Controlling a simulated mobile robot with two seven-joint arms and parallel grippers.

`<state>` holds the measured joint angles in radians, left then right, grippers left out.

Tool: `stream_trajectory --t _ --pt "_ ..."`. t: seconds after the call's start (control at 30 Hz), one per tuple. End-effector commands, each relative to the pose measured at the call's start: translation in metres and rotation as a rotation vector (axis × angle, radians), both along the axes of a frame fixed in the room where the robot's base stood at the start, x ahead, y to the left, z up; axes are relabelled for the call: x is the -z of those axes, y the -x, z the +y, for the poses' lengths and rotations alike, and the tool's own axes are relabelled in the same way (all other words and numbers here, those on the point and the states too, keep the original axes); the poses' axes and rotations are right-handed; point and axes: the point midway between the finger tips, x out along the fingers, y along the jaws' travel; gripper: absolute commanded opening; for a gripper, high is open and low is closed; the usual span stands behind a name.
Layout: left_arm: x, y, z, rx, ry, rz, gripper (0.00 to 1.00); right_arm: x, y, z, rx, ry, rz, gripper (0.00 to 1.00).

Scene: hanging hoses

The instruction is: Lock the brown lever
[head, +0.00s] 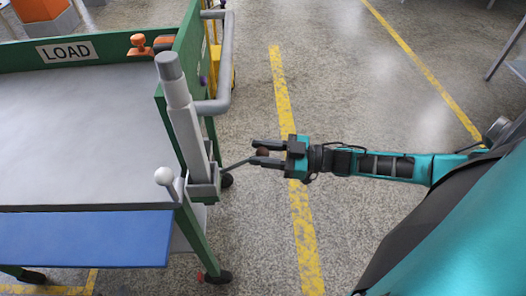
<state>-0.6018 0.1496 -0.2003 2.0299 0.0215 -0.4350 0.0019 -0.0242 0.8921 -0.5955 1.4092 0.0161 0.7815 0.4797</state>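A thin dark lever (237,164) sticks out to the right from the grey bracket at the cart's corner. Its round brown knob (263,152) is at the free end. My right gripper (258,152) comes from the right, with one finger above and one below the knob in the picture. The knob lies between the fingers, and the lower finger partly covers it. I cannot tell whether the fingers press on it. My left gripper is not in view.
The green cart has a grey top (85,125), a blue flap (80,240) and a LOAD sign (67,52). The floor (365,115) right of the cart is clear.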

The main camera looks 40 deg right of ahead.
Motion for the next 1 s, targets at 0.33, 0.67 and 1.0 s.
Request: stream_trajectory --t 0.33,0.67,1.0 --pt "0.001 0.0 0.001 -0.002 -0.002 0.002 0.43 0.0 0.0 0.0 0.0 0.0 0.0 0.02" --pt "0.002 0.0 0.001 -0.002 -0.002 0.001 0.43 0.001 0.0 -0.001 0.0 -0.001 -0.001 0.0" --pt "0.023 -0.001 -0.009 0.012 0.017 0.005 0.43 0.021 0.005 -0.007 0.001 -0.085 -0.05 0.0"
